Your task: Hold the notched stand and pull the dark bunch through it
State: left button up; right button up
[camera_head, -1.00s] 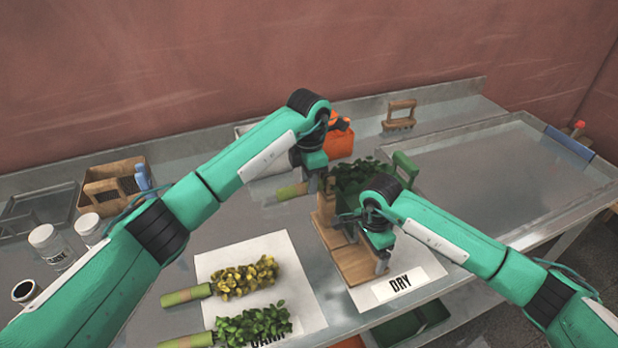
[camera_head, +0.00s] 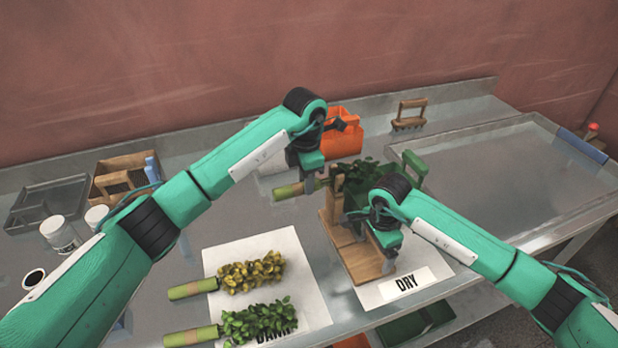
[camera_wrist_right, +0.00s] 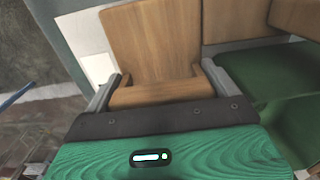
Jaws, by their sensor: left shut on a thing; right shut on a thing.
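The wooden notched stand (camera_head: 362,258) stands on a white sheet labelled DRY. My right gripper (camera_head: 387,262) is shut on the near end of its base board. In the right wrist view the board (camera_wrist_right: 155,45) sits between the two fingers (camera_wrist_right: 160,88). The dark leafy bunch (camera_head: 362,174) lies at the stand's upright, its leaves on the right side and its pale green wrapped stem (camera_head: 288,191) on the left. My left gripper (camera_head: 318,180) is shut on the stem, just left of the upright. The notch itself is hidden by leaves and arm.
A green container (camera_head: 412,170) stands right behind the leaves. Yellow (camera_head: 252,272) and green (camera_head: 260,320) bunches lie on another white sheet (camera_head: 290,255) at front left. An orange container (camera_head: 342,140) is behind my left gripper. The metal tray (camera_head: 500,170) at right is empty.

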pick_arm(q)
jog(key=s+a, duration=0.3)
jog(key=a, duration=0.4)
jog(key=shift+a, duration=0.4)
dwell(1.0)
jog(key=shift+s+a, duration=0.25)
jog(key=shift+a, duration=0.45)
jog(key=shift+s+a, duration=0.2)
jog(key=shift+a, duration=0.45)
jog(key=shift+s+a, duration=0.25)
jog(key=shift+a, duration=0.4)
jog(key=shift+s+a, duration=0.25)
jog(key=shift+a, duration=0.35)
notch_tip(320, 180, up, 7)
jog(key=a, duration=0.1)
jog(key=shift+s+a, duration=0.35)
jog(key=shift+a, duration=0.05)
